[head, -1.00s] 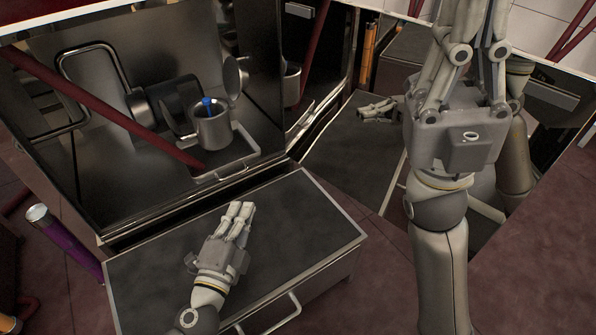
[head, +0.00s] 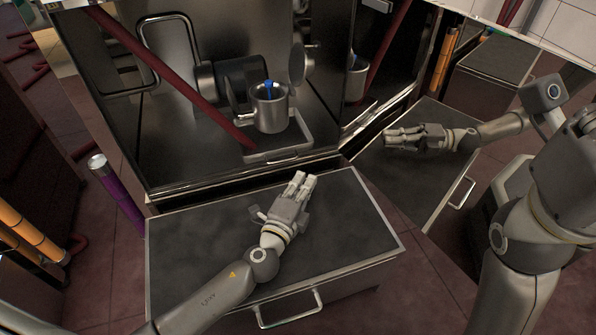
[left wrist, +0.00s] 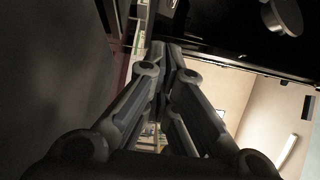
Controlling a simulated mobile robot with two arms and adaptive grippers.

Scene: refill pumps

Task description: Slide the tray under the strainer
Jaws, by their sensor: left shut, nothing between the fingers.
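A shallow tray (head: 292,146) with a pale metal rim lies on the dark floor of the glossy black cabinet in the head view. A metal pot-like vessel (head: 271,113), with something blue in its top, is over the tray; I cannot tell if it rests on it. I cannot say for sure which part is the strainer. My left gripper (head: 303,180) is shut and empty above the dark bench top, in front of the tray and apart from it. Its closed fingers fill the middle of the left wrist view (left wrist: 168,72).
A dark red bar (head: 180,85) slants across the cabinet front. The bench top (head: 200,250) is otherwise clear. A purple cylinder (head: 117,190) leans at its left. Orange cylinders (head: 32,236) stand farther left.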

